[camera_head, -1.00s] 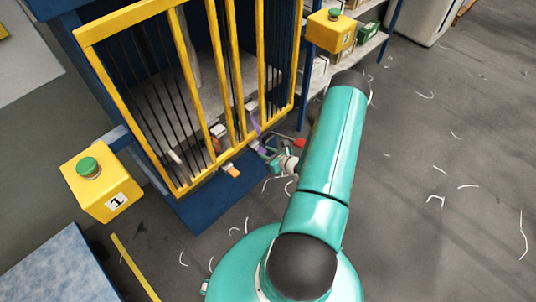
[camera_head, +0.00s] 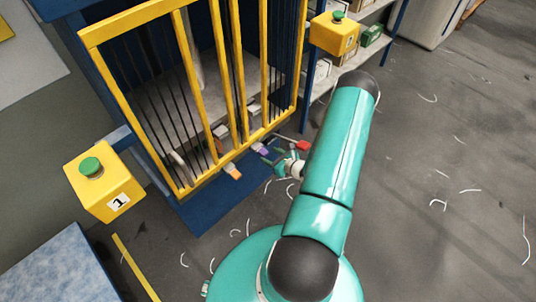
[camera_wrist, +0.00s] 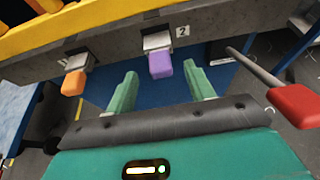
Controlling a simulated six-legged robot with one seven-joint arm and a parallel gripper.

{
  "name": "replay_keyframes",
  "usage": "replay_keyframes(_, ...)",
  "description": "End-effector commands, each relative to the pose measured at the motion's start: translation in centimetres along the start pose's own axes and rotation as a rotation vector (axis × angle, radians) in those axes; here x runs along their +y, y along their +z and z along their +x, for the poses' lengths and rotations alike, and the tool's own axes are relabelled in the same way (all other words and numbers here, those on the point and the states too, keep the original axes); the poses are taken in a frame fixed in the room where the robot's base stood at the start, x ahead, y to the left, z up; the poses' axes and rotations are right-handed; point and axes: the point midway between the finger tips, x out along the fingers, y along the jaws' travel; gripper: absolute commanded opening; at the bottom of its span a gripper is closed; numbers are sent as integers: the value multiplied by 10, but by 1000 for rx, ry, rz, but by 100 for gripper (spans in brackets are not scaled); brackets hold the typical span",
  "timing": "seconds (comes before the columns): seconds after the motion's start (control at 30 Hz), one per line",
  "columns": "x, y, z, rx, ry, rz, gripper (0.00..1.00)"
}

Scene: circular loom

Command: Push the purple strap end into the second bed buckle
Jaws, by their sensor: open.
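The purple strap end (camera_wrist: 160,65) sits at the metal buckle (camera_wrist: 157,41) beside the "2" label (camera_wrist: 182,31) in the wrist view. Its purple tip hangs out of the buckle's near side. How deep it is seated cannot be told. In the head view the purple end (camera_head: 260,148) shows small at the frame's lower front edge. My gripper (camera_wrist: 160,71) is open, its two green fingers apart on either side of the purple end, without visible contact. My gripper is also small in the head view (camera_head: 281,158), just right of the purple end.
An orange end (camera_wrist: 73,83) hangs at another buckle (camera_wrist: 76,62) to the left. A red-tipped lever (camera_wrist: 297,105) juts out close on the right. The yellow barred frame (camera_head: 207,75) stands behind; yellow button boxes (camera_head: 105,180) flank it.

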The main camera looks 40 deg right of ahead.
Motion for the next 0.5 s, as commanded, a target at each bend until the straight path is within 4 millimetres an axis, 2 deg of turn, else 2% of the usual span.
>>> replay_keyframes(0.3,-1,1,-72,0,-3,-1,53)
replay_keyframes(0.5,0,1,-103,-1,-1,-1,53)
